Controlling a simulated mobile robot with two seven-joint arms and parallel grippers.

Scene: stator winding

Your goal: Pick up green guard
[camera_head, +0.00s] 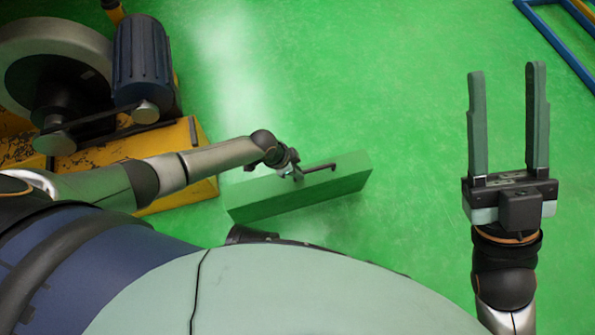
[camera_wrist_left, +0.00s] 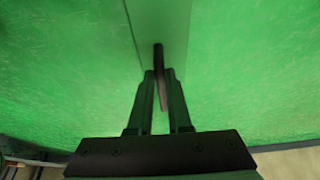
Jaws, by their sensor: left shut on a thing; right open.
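The green guard (camera_head: 310,190) is a long green block with a thin dark handle (camera_head: 320,167) on top. It lies at a slant in the middle of the head view, and part of it shows in the left wrist view (camera_wrist_left: 160,22). My left gripper (camera_head: 291,170) is shut on the handle; the dark bar runs between its two fingers in the left wrist view (camera_wrist_left: 160,72). I cannot tell whether the guard touches the floor. My right gripper (camera_head: 507,68) is open and empty, well to the right of the guard.
A yellow machine base (camera_head: 190,192) with a blue motor (camera_head: 143,60) and a large grey wheel (camera_head: 52,45) stands at the left, close to my left arm. A blue frame (camera_head: 560,42) is at the top right. The green floor (camera_head: 400,110) between is clear.

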